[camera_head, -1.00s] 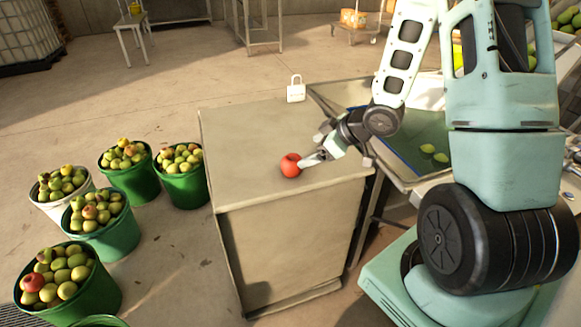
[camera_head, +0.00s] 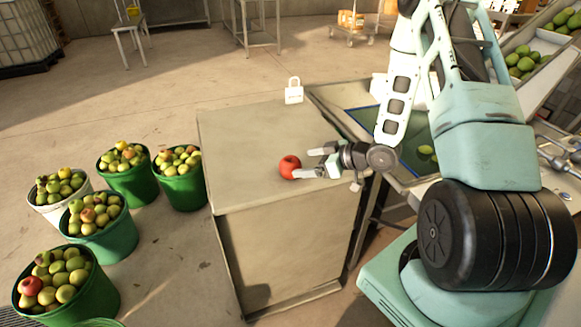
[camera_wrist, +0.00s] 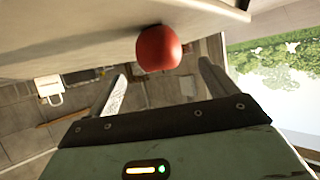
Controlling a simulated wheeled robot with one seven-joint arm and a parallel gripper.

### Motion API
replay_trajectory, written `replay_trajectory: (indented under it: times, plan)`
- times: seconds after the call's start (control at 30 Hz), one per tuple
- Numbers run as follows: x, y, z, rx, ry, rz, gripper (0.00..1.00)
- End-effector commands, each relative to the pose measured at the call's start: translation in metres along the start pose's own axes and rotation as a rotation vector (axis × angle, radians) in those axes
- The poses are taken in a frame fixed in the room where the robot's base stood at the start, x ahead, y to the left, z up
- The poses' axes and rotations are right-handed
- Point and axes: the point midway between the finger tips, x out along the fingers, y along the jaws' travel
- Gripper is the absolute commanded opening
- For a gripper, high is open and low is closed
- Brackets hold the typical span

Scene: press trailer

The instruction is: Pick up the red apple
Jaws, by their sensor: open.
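The red apple (camera_head: 289,167) sits on top of the beige cabinet (camera_head: 250,140), near its front right part. My gripper (camera_head: 308,162) is just to the right of the apple, fingers pointing left toward it. The fingers are spread apart with nothing between them. In the wrist view the apple (camera_wrist: 158,48) is beyond the fingertips, between and above them, and the open gripper (camera_wrist: 163,75) shows both fingers. The near finger in the head view overlaps or nearly meets the apple's right edge; I cannot tell if they touch.
A white padlock-shaped object (camera_head: 293,91) stands at the cabinet's back right corner. A metal sink-like trough (camera_head: 350,95) adjoins on the right. Green buckets of apples (camera_head: 131,183) stand on the floor to the left. Most of the cabinet top is clear.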

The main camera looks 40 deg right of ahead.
Motion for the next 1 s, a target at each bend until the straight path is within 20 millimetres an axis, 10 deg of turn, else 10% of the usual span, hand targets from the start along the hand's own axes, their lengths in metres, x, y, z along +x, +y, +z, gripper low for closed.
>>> replay_trajectory:
  times: [0.83, 1.0]
  plan:
    - [0.065, 0.001, -0.003, 0.000, 0.000, 0.001, 0.85]
    - [0.065, 0.002, -0.003, 0.000, 0.000, 0.001, 0.43]
